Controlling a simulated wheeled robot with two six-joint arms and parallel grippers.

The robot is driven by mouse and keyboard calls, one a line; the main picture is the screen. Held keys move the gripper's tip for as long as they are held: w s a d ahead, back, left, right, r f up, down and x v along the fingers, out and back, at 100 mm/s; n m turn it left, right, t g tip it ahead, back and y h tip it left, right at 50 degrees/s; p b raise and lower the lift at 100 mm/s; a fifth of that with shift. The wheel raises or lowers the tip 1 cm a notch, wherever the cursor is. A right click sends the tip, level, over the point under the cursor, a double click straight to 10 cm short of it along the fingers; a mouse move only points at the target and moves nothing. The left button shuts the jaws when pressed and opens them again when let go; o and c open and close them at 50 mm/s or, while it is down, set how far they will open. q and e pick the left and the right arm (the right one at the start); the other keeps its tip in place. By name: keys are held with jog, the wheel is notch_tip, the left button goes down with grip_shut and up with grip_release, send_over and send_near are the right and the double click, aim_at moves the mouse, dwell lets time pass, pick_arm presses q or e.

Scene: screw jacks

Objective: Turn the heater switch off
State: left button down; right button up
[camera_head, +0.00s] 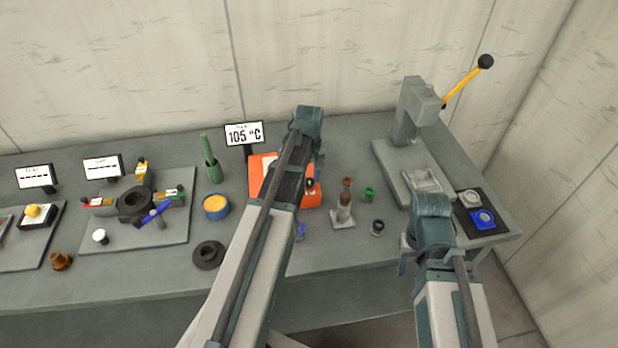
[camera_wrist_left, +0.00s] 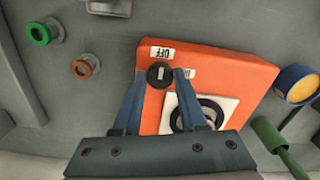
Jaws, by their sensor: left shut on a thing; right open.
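The orange heater (camera_head: 256,170) stands on the bench, partly hidden behind my left arm in the head view; its body also fills the middle of the left wrist view (camera_wrist_left: 235,75). Its dark round switch knob (camera_wrist_left: 159,74) has a white mark running roughly up and down in that view, in line with the OFF label (camera_wrist_left: 162,53) above it. A second label (camera_wrist_left: 189,73) is partly covered by a finger. My left gripper (camera_wrist_left: 160,82) is shut on the knob, one finger on each side. My right gripper (camera_head: 405,258), partly hidden by its wrist, is open over the bench's front right.
A display (camera_head: 244,134) behind the heater reads 105 °C. A brown-topped part (camera_head: 344,205) and small rings stand right. A press (camera_head: 410,125) with a yellow lever is at the far right.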

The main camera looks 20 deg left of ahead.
aim_at(309, 181)
dwell(0.3)
pick_arm(q)
jog(key=shift+c, duration=2.3)
grip_release()
notch_tip(309, 181, up, 14)
jog(key=p, duration=1.4)
jog(key=shift+d+f, duration=0.1)
jog(key=shift+f, duration=0.05)
